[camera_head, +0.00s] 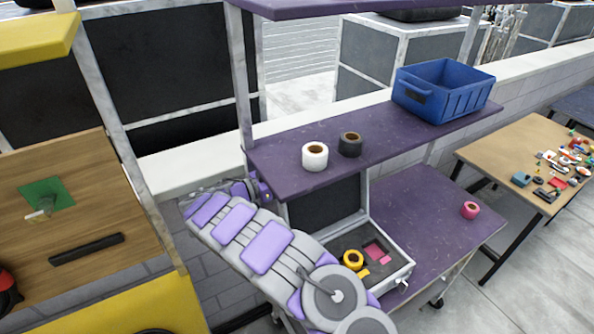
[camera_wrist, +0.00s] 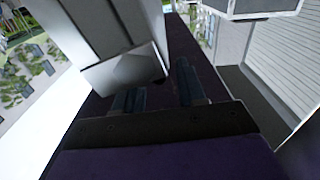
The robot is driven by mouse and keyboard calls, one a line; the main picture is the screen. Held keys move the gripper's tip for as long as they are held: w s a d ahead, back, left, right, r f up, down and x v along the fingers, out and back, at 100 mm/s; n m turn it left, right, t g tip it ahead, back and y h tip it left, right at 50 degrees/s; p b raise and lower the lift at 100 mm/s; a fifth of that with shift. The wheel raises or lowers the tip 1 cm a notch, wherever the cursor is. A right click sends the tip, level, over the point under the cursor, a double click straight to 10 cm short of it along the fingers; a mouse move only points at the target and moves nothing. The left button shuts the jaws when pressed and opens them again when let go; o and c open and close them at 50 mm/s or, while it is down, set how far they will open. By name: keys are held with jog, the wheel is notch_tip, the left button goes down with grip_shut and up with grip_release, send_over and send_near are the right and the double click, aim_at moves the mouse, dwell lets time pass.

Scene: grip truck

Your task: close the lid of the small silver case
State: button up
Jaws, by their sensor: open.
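The small silver case (camera_head: 392,277) stands open on the lower purple shelf in the head view. Its lid (camera_head: 325,212) is raised about upright, with its dark inner side showing. Inside the case are a yellow roll (camera_head: 353,260) and pink pieces (camera_head: 374,252) in dark foam. My arm crosses in front of the case's left side and hides part of it. My gripper (camera_wrist: 158,92) is open in the wrist view, with nothing clearly held between its two fingers. A pale metallic part (camera_wrist: 125,70) is close to the fingers; I cannot tell whether it touches them.
The upper purple shelf (camera_head: 390,138) overhangs the case and holds a white roll (camera_head: 315,156), a black roll (camera_head: 350,144) and a blue bin (camera_head: 445,90). A metal post (camera_head: 242,85) rises left of it. A pink roll (camera_head: 470,210) lies right of the case, with bare shelf between.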

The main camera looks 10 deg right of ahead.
jog(key=x, duration=0.5)
jog(key=shift+s+d, duration=0.15)
jog(key=shift+w+a, duration=0.1)
jog(key=shift+a, duration=0.5)
jog(key=shift+w+a, duration=0.15)
jog(key=shift+a, duration=0.5)
jog(key=shift+s+d, duration=0.1)
jog(key=shift+d, duration=1.15)
jog(key=c, duration=0.4)
jog(key=shift+c, duration=0.8)
jog(key=shift+a, duration=0.3)
grip_shut()
jog(key=shift+f, duration=0.1)
